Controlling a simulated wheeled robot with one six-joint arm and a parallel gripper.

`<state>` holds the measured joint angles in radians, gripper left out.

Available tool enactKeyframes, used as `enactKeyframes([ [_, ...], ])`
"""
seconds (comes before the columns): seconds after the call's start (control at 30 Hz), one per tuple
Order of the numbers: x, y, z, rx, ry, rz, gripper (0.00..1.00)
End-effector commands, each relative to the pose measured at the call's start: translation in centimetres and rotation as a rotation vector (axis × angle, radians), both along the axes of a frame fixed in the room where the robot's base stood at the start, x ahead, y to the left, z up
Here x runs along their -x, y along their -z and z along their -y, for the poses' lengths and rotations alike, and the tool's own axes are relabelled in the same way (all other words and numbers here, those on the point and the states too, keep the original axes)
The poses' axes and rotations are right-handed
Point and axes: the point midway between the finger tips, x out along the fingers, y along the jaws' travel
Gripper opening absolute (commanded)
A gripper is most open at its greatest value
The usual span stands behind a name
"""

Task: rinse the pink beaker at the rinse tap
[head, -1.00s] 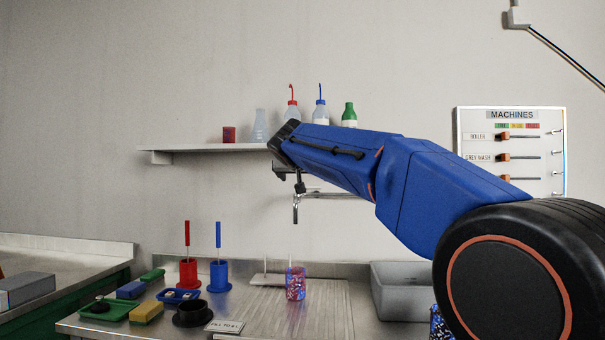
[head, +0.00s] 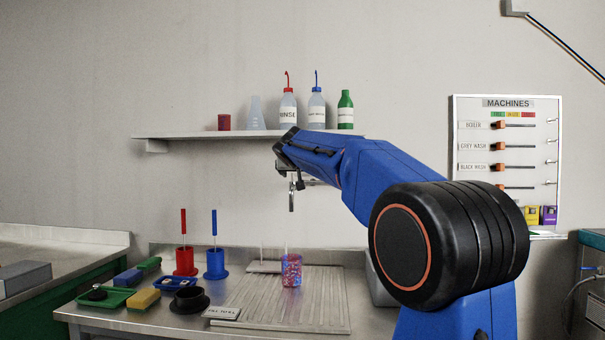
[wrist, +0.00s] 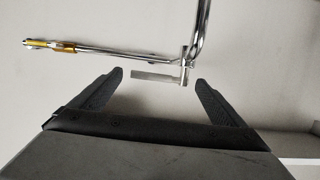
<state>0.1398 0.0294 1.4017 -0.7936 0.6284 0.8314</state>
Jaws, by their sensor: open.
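The pink beaker (head: 291,271), speckled with blue and red, stands upright on the ribbed draining board (head: 250,313). A thin rod rises at it; whether the rod is inside or behind I cannot tell. A tap spout (head: 291,197) hangs from the wall above the beaker. In the wrist view, metal tap pipework (wrist: 185,62) with a flat lever shows just beyond my fingertips. My gripper (wrist: 160,77) is open, with nothing between its fingers. In the head view it is high at the tap, well above the beaker, largely hidden by my arm.
A shelf (head: 200,136) above holds bottles, a flask and a red block. Red and blue brush holders (head: 186,262), a black ring (head: 189,300), sponges and trays stand on the left. A grey basin (head: 380,290) on the right is mostly hidden by my arm.

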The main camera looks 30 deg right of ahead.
Motion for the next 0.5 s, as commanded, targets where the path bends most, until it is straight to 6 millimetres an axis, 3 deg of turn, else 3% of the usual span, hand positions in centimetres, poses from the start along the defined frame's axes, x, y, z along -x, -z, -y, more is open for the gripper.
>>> enactKeyframes([
  [0.17, 0.02, -0.02, 0.00, 0.000, 0.000, 0.000, 0.92],
  [0.33, 0.03, -0.02, -0.01, 0.000, 0.000, 0.000, 0.52],
  [0.5, 0.00, 0.04, -0.11, 0.000, 0.010, -0.002, 0.51],
])
